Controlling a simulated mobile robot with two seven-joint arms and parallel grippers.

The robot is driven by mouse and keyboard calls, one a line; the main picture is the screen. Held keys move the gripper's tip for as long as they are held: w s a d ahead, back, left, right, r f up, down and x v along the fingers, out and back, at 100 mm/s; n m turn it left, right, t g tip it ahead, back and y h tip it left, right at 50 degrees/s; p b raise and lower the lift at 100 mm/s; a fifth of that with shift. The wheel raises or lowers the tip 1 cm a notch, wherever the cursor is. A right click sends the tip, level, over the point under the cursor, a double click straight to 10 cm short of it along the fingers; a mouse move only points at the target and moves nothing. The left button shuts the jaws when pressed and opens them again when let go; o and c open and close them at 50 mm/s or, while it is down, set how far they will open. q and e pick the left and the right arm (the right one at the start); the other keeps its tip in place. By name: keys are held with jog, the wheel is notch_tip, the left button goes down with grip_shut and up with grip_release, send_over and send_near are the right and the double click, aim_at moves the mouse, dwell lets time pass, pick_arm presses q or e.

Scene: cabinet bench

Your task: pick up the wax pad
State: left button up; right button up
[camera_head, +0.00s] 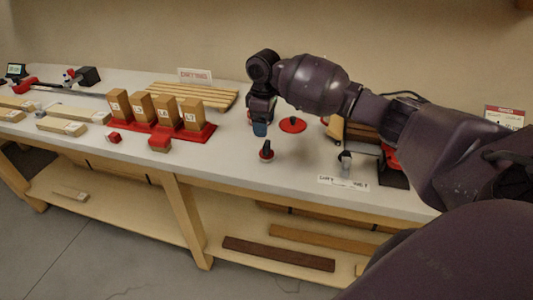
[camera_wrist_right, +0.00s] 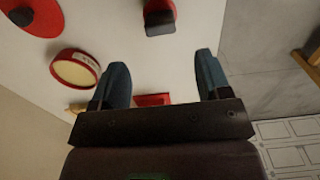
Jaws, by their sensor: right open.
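A round red-rimmed tin with a cream face, which looks like the wax pad (camera_wrist_right: 75,69), lies on the bench in the right wrist view, left of my right gripper's fingers. I cannot make it out in the head view, where my arm may hide it. My right gripper (camera_head: 260,128) points down over the bench, left of a red disc with a dark knob (camera_head: 292,125). In the wrist view my right gripper (camera_wrist_right: 161,62) is open with nothing held between its blue fingers. My left gripper is out of view.
A black-handled red tool (camera_head: 266,152) stands near the bench front, close to my right gripper. Several labelled wooden blocks (camera_head: 140,106) stand on a red base to the left. Wooden strips (camera_head: 195,95) lie behind them. The white bench's front edge is close by.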

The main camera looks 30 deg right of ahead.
aim_at(267, 143)
notch_tip(267, 143, down, 3)
jog(key=shift+f, duration=0.1)
jog(key=f, duration=0.4)
jog(key=shift+s+d+f+b, duration=0.1)
jog(key=shift+s+d+b, duration=0.1)
jog(key=shift+s+b, duration=0.15)
jog(key=shift+f, duration=0.4)
jog(key=shift+c, duration=0.3)
jog(key=c, duration=0.9)
